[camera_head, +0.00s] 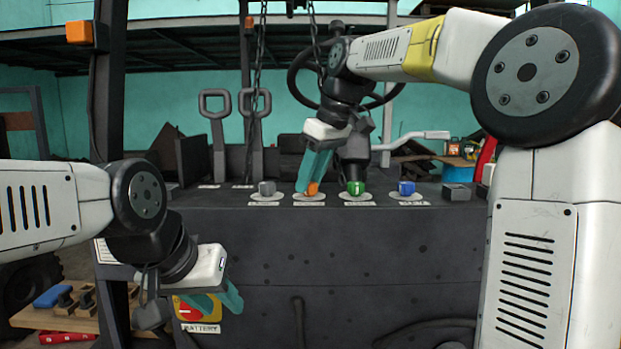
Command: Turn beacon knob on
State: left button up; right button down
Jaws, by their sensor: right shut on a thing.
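A row of coloured knobs sits on the dark dashboard ledge, each on a pale round base with a label too small to read. The orange knob (312,189) is second from the left. My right gripper (311,182) reaches down from above with its teal fingers shut on the orange knob, which they partly hide. I cannot tell which label says beacon. My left gripper (220,304) hangs low at the left with its teal fingers apart, in front of the red and yellow battery switch (190,312), partly covering it.
The grey knob (266,188), green knob (356,188) and blue knob (406,188) flank the orange one. Two lever handles (234,102), hanging chains (258,70) and a steering wheel (300,85) stand behind. A wooden tool board (62,318) is at lower left.

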jog(key=m+t+h, duration=0.1)
jog(key=m, duration=0.2)
jog(key=shift+s+a+m, duration=0.1)
jog(key=shift+m, duration=0.2)
jog(key=shift+m+t+h, duration=0.3)
jog(key=shift+m+h, duration=0.3)
jog(key=shift+m, duration=1.1)
jog(key=c, duration=1)
grip_release()
jog(key=shift+o, duration=0.2)
jog(key=v, duration=0.8)
